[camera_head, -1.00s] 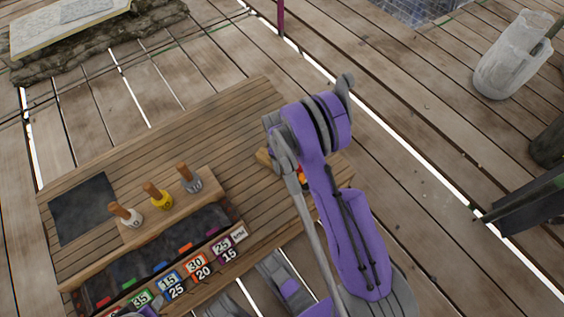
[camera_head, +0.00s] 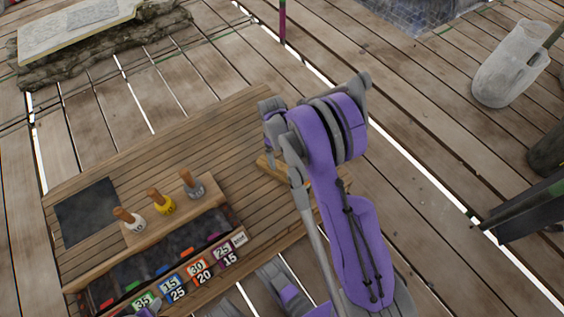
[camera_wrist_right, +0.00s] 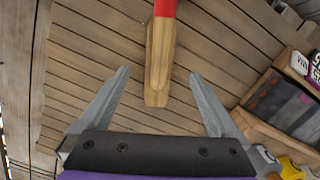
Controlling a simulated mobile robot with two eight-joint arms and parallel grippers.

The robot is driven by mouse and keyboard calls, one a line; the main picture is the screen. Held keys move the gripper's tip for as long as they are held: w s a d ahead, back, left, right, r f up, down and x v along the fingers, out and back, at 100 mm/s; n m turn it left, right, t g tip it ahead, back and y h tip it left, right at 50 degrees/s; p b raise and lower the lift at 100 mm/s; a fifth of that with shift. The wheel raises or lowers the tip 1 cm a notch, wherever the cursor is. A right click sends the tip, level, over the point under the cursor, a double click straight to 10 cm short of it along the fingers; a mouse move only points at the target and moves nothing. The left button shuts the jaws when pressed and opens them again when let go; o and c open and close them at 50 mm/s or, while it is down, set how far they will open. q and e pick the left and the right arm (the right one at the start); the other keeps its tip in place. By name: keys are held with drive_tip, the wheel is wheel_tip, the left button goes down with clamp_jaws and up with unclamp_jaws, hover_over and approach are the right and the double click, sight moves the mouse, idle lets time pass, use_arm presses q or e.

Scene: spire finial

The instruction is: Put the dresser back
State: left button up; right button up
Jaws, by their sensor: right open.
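A tool with a light wooden handle (camera_wrist_right: 159,65) and a red part (camera_wrist_right: 165,8) shows in the right wrist view. Its far end is cut off by the top edge, and I cannot tell for sure that it is the dresser. My right gripper (camera_wrist_right: 160,76) is open, with one finger on each side of the handle in the picture. I cannot tell how far above it the fingers are. In the head view my right arm hides the gripper. A light wooden piece (camera_head: 268,165), apparently the handle end, sticks out left of it.
The slatted bench (camera_head: 225,130) carries a dark plate (camera_head: 86,212), a wooden block (camera_head: 206,204) with wood-handled tools, and a tray with numbered labels (camera_head: 170,284). A pale bucket (camera_head: 508,65) stands at the upper right. The bench's back part is clear.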

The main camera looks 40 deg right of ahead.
wheel_tip(320, 180, up, 2)
drive_tip(key=shift+w+r, duration=0.1)
drive_tip(key=shift+w, duration=0.05)
drive_tip(key=s+a+r+m+t, duration=0.2)
drive_tip(key=s+a+r+t, duration=0.2)
drive_tip(key=s+a+r, duration=1)
drive_tip(key=s+a+r+m+t, duration=0.1)
drive_tip(key=s+a+t, duration=0.1)
drive_tip(key=s+a, duration=0.3)
drive_tip(key=shift+r, duration=0.4)
